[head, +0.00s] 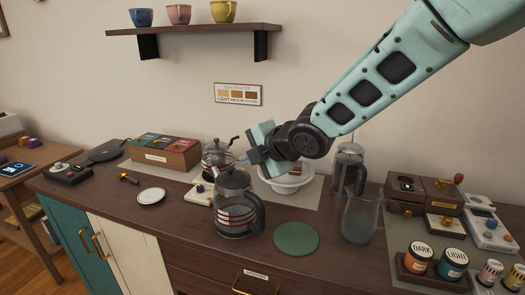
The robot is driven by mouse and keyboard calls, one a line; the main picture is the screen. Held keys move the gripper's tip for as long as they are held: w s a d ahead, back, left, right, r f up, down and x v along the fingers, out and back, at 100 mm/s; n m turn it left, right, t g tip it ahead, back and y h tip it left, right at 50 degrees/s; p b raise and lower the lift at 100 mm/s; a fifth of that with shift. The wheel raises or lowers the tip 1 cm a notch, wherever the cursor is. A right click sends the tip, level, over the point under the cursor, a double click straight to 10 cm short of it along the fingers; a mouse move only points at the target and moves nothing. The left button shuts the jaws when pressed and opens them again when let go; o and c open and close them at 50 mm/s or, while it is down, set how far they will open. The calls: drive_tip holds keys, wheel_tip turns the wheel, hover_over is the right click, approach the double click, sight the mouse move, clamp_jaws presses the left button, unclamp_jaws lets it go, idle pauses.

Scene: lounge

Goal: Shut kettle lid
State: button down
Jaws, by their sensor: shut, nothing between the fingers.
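A glass kettle (236,214) with a dark handle on its right stands near the counter's front edge. Its dark top (231,177) shows just below my gripper; whether its lid is fully down is too small to tell. My gripper (243,160) is shut and empty, reaching in from the upper right. Its tip is close above the kettle's top in the picture; I cannot tell if they touch. A second glass pot (218,157) with a knobbed lid stands behind, partly hidden by the kettle and gripper.
A white bowl (287,184) sits under my arm. A green round mat (296,238), a glass pitcher (361,217) and a French press (348,172) stand to the right. A white saucer (151,196) lies to the left. Cups stand on a wall shelf (195,29). The counter's front left is fairly clear.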

sight(230, 168)
drive_tip(key=shift+w+a+r+g+h+p, duration=0.3)
drive_tip(key=shift+w+a+g+h+p, duration=0.3)
drive_tip(key=shift+p, duration=2.2)
drive_tip(key=shift+w+a+r+g+h+p, duration=0.3)
drive_tip(key=shift+g+h+p, duration=0.35)
drive_tip(key=shift+p, duration=2.15)
drive_tip(key=w+a+f+g+h+p, duration=0.1)
drive_tip(key=p, duration=0.3)
drive_tip(key=shift+w+g+p, duration=0.15)
drive_tip(key=shift+g+p, duration=0.1)
drive_tip(key=shift+p, duration=0.15)
drive_tip(key=shift+w+a+f+p, duration=0.3)
drive_tip(key=shift+a+f+p, duration=0.1)
drive_tip(key=shift+p, duration=0.05)
drive_tip(key=shift+w+a+f+b, duration=0.85)
drive_tip(key=shift+w+f+b, duration=0.05)
drive_tip(key=shift+w+f, duration=0.1)
